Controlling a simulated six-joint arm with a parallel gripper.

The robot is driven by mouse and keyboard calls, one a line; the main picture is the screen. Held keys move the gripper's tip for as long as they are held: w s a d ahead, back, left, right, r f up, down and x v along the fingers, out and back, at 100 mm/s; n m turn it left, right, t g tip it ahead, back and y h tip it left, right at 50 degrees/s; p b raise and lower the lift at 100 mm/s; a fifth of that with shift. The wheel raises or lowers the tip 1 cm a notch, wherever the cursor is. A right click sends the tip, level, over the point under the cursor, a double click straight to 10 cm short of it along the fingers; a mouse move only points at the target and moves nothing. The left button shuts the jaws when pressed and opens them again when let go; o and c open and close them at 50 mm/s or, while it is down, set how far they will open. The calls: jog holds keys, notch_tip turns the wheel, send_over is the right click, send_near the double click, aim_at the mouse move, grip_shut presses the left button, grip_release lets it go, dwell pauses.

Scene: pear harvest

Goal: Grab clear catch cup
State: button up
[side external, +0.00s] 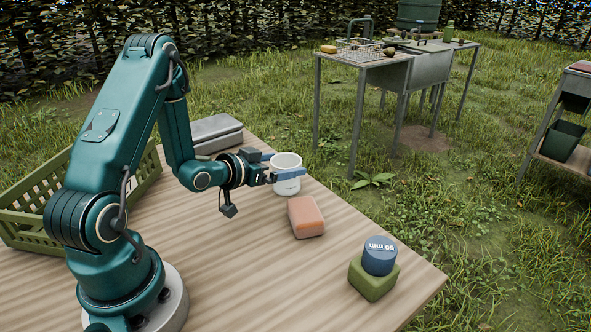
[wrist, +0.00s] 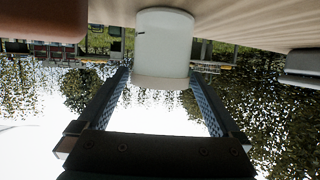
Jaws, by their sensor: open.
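The clear catch cup (side external: 287,186) looks whitish and stands upright on the wooden table near its far edge. My gripper (side external: 282,165) is open and level, with blue fingers on either side of the cup. The near finger crosses in front of the cup and hides part of its wall. In the wrist view, which is upside down, the cup (wrist: 163,45) lies ahead between the two fingertips (wrist: 160,76). A gap shows beside the cup's rim there, and I see no firm grip.
A salmon-coloured block (side external: 306,217) lies close to the cup, on its near right side. A blue "50 mm" cylinder (side external: 380,256) sits on a green block (side external: 371,280). A grey case (side external: 215,131) and a green crate (side external: 30,240) are at left. The table's front middle is clear.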

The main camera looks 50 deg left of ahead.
jog(key=shift+f, duration=0.6)
jog(key=shift+w, duration=0.15)
jog(key=shift+x, duration=2.4)
jog(key=shift+c, duration=0.3)
jog(key=c, duration=1.1)
